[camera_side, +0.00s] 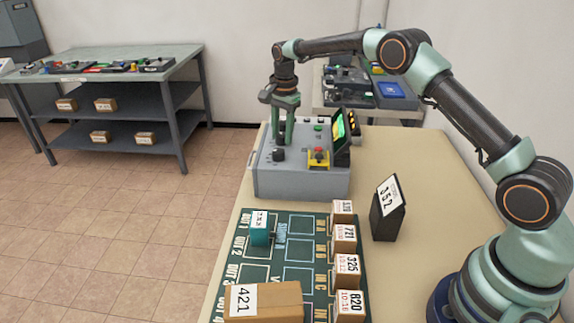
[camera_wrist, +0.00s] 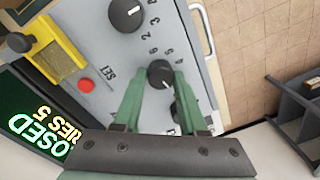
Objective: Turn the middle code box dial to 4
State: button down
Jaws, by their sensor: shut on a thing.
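The grey code box (camera_side: 300,180) stands on the tan table in the side view. In the wrist view, its panel carries a row of black dials with printed numbers. My gripper (camera_wrist: 160,76) points down at the panel and its green fingers are shut on the middle dial (camera_wrist: 160,72), one on each side. In the side view, my gripper (camera_side: 286,122) hides this dial. A white mark shows on the dial, but I cannot tell which number it points at. One outer dial (camera_wrist: 126,14) is clear of my fingers; the other (camera_wrist: 175,112) is partly hidden between them.
A lit screen (camera_wrist: 40,130) reading "CLOSED" and a red button (camera_wrist: 86,85) by a yellow bracket (camera_wrist: 55,45) sit beside the dials. A green sorting board (camera_side: 262,262) with numbered parcels and a black stand marked 352 (camera_side: 388,212) are nearer the side camera.

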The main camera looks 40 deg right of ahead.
jog(key=n, duration=0.3)
jog(key=shift+d+n, duration=0.1)
jog(key=shift+n, duration=0.3)
jog(key=n, duration=0.3)
jog(key=shift+n, duration=0.3)
jog(key=n, duration=0.3)
jog(key=shift+d+n+g, duration=0.1)
jog(key=shift+n+g, duration=0.2)
jog(key=shift+n, duration=1.9)
jog(key=shift+f, duration=0.1)
jog(key=shift+c, duration=2.3)
grip_release()
jog(key=shift+w, duration=0.1)
